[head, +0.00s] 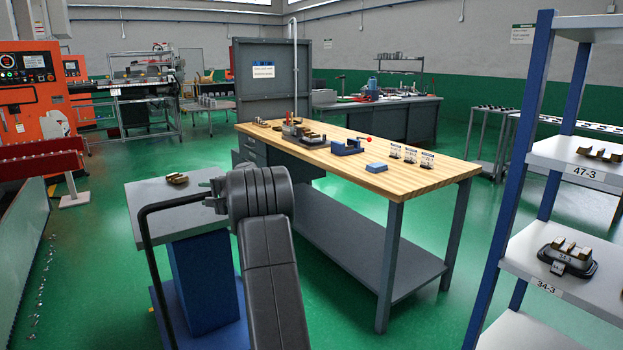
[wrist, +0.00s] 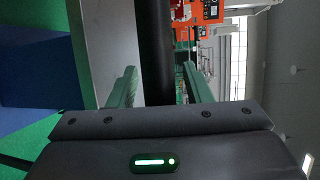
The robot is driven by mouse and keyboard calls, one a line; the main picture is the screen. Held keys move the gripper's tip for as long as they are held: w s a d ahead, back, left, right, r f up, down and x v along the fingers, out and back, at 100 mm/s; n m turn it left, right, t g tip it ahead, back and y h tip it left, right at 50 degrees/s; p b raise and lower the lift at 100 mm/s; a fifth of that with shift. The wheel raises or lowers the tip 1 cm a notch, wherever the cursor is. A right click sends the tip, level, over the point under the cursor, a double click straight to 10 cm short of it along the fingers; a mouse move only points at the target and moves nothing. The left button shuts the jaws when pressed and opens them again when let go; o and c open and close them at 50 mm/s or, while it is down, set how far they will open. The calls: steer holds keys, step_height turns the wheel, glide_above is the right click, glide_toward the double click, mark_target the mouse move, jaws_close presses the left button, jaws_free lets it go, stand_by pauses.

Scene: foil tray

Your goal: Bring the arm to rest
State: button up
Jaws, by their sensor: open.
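My gripper (head: 212,196) is open in the head view, at the end of my dark arm, over the near right part of the grey cart top (head: 150,207). In the wrist view my gripper (wrist: 158,88) shows two greenish fingers spread apart. No part is held. A black bar (wrist: 155,50) runs through the gap between the fingers in the wrist view; I cannot tell how far it is from them. In the head view a bent black tube (head: 148,240) rises beside the cart and ends near my gripper. My arm hides part of the cart.
A brass-coloured part (head: 177,179) lies on the cart. A wooden-topped workbench (head: 430,178) with a blue block (head: 376,167) and fixtures stands beyond my arm. A shelf rack (head: 533,180) with trays is at the right. Green floor is open around the bench.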

steer(key=shift+s+d, duration=0.15)
steer(key=shift+s, duration=0.05)
steer(key=shift+d, duration=0.1)
